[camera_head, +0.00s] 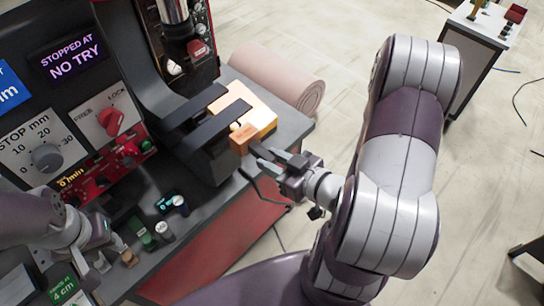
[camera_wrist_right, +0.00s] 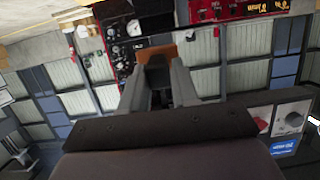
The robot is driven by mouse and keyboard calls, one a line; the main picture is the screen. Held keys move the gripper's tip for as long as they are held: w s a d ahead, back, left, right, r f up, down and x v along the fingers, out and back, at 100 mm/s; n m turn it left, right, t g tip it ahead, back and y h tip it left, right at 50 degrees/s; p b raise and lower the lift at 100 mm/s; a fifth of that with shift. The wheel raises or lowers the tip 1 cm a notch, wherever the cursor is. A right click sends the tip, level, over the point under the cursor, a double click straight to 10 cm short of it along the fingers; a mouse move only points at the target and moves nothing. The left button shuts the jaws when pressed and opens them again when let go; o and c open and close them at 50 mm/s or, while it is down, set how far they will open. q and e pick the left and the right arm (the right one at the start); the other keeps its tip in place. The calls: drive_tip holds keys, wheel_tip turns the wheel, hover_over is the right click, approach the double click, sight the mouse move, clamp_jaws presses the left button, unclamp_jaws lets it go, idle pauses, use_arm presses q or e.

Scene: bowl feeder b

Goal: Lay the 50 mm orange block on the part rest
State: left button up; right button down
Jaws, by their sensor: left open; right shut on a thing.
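The orange block (camera_head: 243,138) is held at the tips of my right gripper (camera_head: 256,156), at the front edge of the machine's dark fork-like arms. In the right wrist view the block (camera_wrist_right: 157,53) spans the two fingertips of the right gripper (camera_wrist_right: 157,66). A yellow-orange piece with a pale notched top (camera_head: 262,114) sits just behind the block; it may be the part rest, but I cannot tell for sure. The block overlaps its near corner in the picture; contact is unclear. My left gripper (camera_head: 98,264) is open and low at the left, above the bench front.
The machine's dark arms (camera_head: 214,128) stand close to the block. Small green and dark items (camera_head: 162,230) lie near my left gripper.

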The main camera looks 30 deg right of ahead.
drive_tip(key=shift+a+r+y, duration=0.1)
drive_tip(key=shift+a+y, duration=0.05)
drive_tip(key=shift+y, duration=0.15)
drive_tip(key=w+a, duration=0.2)
drive_tip(key=w, duration=0.6)
drive_tip(key=w+a+b, duration=0.1)
drive_tip(key=w+a, duration=0.2)
drive_tip(key=w, duration=0.5)
drive_tip(key=shift+a, duration=0.3)
drive_tip(key=shift+s, duration=0.1)
drive_tip(key=shift+f+b, duration=0.9)
drive_tip(key=shift+f, duration=0.05)
drive_tip(key=c, duration=0.8)
unclamp_jaws()
drive_tip(key=shift+s+f, duration=0.1)
